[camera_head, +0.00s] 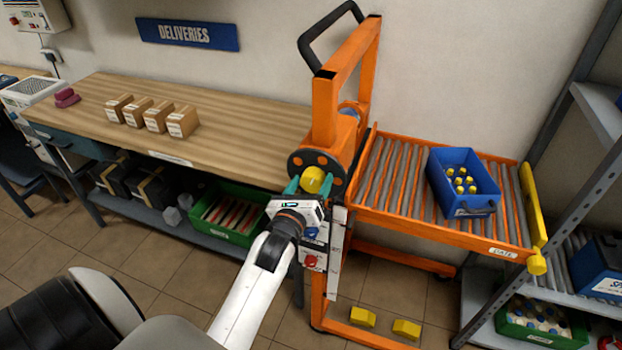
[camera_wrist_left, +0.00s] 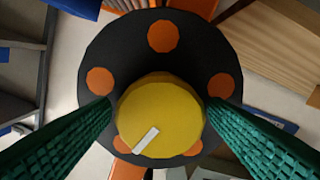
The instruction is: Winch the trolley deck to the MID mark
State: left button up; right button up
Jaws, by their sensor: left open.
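The orange trolley (camera_head: 327,110) stands right of the workbench, its roller deck (camera_head: 400,205) held level. A blue crate (camera_head: 448,200) with yellow-topped bottles sits on the deck. The winch wheel (camera_head: 298,160) is a dark disc with orange spots and a yellow knob (camera_head: 313,178). My left gripper (camera_head: 311,184) is at the knob. In the left wrist view its green fingers (camera_wrist_left: 158,115) are open on either side of the yellow knob (camera_wrist_left: 160,105), which bears a white mark. I cannot tell whether they touch it. A MID mark is not readable. My right gripper is not in view.
The workbench (camera_head: 230,140) holds several small boxes; a green crate (camera_head: 226,222) sits on its lower shelf. A yellow gate (camera_head: 533,210) closes the deck's right end. A shelf rack (camera_head: 600,100) stands close at the right. A red button (camera_head: 310,261) is below my left gripper.

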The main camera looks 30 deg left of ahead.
pick_arm(q)
jog(key=shift+w+a, duration=0.1)
jog(key=shift+w, duration=0.3)
jog(key=shift+c, duration=0.4)
jog(key=c, duration=0.9)
jog(key=shift+n, duration=0.3)
